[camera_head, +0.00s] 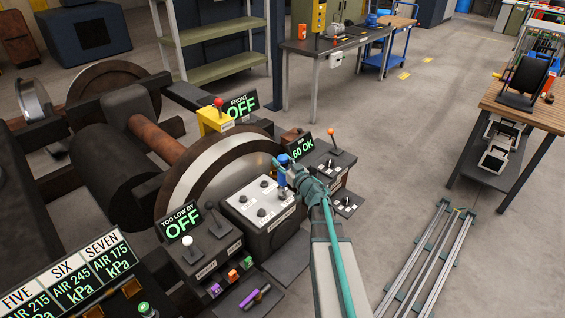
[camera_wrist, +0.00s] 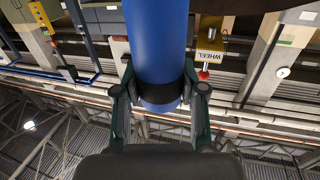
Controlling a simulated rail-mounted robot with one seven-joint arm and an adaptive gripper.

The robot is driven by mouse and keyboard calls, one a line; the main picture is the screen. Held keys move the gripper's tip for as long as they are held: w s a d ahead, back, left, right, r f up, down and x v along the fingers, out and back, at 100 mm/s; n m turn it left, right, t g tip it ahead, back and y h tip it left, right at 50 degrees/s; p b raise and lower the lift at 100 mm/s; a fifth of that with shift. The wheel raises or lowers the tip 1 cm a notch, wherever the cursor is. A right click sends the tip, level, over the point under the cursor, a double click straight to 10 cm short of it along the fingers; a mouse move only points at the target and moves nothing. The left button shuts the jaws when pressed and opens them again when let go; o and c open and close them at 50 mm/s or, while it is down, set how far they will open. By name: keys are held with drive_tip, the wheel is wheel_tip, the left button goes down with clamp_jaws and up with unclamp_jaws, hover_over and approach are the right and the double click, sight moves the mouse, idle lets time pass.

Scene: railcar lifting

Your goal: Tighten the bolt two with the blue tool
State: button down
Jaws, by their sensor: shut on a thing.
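The blue tool (camera_head: 283,159) is upright in my gripper (camera_head: 286,177), above the right back part of a dark box with a light top plate (camera_head: 238,207). Several dark bolt heads stand on that plate; one is the bolt (camera_head: 262,212) near its front. I cannot read which one is bolt two. In the wrist view, the blue tool (camera_wrist: 158,45) is a thick cylinder with a dark band, and my gripper (camera_wrist: 160,100) is shut on it with a finger on each side. The tool's lower end and any contact with a bolt cannot be told.
Another lever panel (camera_head: 205,250) is left of the box. A purple tool (camera_head: 254,297) lies in front.

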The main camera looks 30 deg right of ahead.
sight(282, 156)
drive_tip(key=shift+r+p, duration=2.2)
drive_tip(key=shift+r, duration=0.05)
